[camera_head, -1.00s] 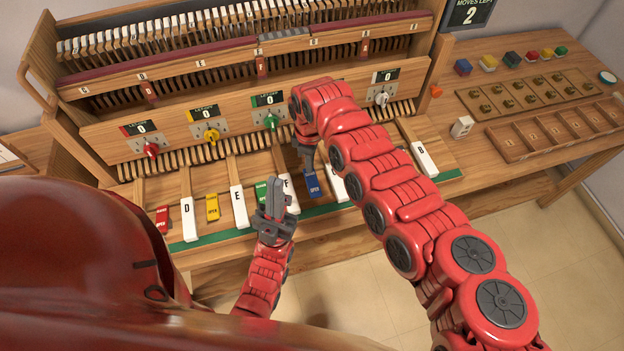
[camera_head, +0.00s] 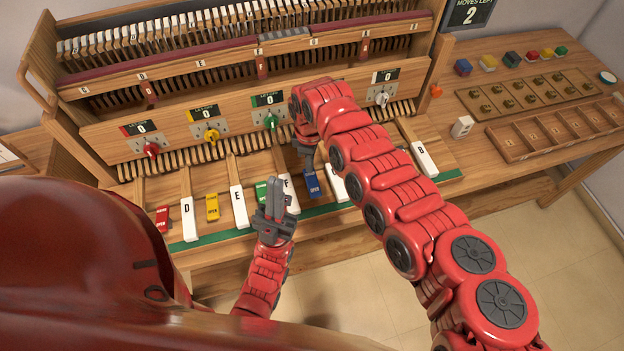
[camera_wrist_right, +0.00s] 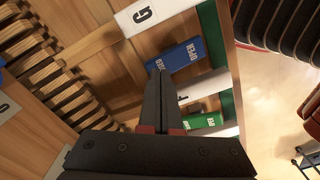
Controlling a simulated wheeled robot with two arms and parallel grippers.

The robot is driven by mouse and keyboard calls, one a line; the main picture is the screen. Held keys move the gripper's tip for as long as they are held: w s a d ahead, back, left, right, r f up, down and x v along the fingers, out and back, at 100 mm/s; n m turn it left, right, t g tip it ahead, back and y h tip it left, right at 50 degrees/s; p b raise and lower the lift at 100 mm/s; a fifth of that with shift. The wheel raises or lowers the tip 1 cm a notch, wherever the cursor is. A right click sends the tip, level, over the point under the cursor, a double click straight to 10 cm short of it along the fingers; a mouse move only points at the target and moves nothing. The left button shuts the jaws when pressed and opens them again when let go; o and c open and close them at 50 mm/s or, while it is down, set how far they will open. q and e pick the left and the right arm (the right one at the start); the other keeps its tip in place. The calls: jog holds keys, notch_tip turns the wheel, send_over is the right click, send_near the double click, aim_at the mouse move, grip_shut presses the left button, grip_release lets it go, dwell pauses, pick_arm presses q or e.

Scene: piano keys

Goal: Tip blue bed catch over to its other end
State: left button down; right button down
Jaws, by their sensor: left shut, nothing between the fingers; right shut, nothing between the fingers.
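The blue bed catch (camera_head: 312,187) is a small blue block among the white lettered keys in the head view. My right gripper (camera_head: 307,160) is shut and empty at the catch's rear end. In the wrist view its fingertips (camera_wrist_right: 154,66) overlap that end; contact is unclear. My left gripper (camera_head: 282,193) is shut and empty, in front of the green catch (camera_head: 261,190) and the F key.
The G key (camera_wrist_right: 144,14) lies beside the blue catch. Red (camera_head: 162,219) and yellow (camera_head: 212,207) catches sit farther left. Coloured knobs, including a green one (camera_head: 271,121), stand on the panel behind. A wooden tray (camera_head: 553,132) lies on the right.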

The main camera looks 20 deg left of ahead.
jog(key=shift+f+b, duration=0.95)
jog(key=shift+f, duration=0.2)
dwell(0.4)
jog(key=shift+r, duration=0.1)
jog(key=shift+r+p, duration=0.85)
jog(key=shift+r, duration=0.4)
jog(key=shift+r+p, duration=0.95)
jog(key=shift+r, duration=1.35)
jog(key=shift+f, duration=0.1)
